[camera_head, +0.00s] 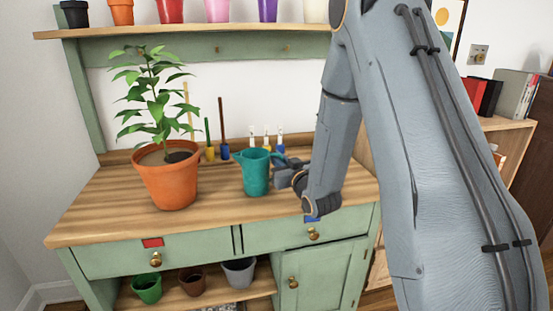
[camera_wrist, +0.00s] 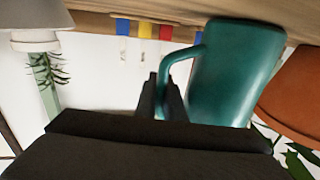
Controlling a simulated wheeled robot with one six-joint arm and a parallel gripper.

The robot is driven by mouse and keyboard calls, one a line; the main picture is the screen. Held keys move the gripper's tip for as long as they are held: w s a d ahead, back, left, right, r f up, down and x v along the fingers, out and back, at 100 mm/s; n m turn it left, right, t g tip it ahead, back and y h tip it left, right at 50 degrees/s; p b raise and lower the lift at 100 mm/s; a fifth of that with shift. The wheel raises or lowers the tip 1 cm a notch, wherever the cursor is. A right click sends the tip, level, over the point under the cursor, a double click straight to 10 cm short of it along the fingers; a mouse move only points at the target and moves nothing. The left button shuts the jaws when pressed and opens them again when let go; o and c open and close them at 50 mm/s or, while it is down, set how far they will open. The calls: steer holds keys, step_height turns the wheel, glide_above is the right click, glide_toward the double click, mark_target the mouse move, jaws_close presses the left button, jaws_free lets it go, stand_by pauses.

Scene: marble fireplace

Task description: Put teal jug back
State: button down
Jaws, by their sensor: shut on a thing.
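The teal jug (camera_head: 256,172) is upright at the middle of the wooden workbench (camera_head: 110,208), to the right of the potted plant. I cannot tell whether its base touches the bench top. My gripper (camera_head: 285,172) reaches it from the right and is shut on its handle. In the wrist view, which is upside down, the jug (camera_wrist: 235,75) is right of centre, and my gripper's dark fingers (camera_wrist: 163,98) meet its handle (camera_wrist: 176,60). The fingertips' exact contact is partly hidden.
A leafy plant in a terracotta pot (camera_head: 167,184) stands left of the jug. Small tools with blue and yellow parts (camera_head: 217,150) are at the bench's back. A shelf (camera_head: 190,30) of coloured pots is above; more pots (camera_head: 193,282) are below. The bench's front left is clear.

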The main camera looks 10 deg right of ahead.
steer(key=shift+f, duration=0.15)
steer(key=c, duration=1.8)
jaws_free()
steer(key=shift+c, duration=0.2)
steer(key=shift+r, duration=0.25)
steer(key=v, duration=1.2)
steer(key=shift+b, duration=0.3)
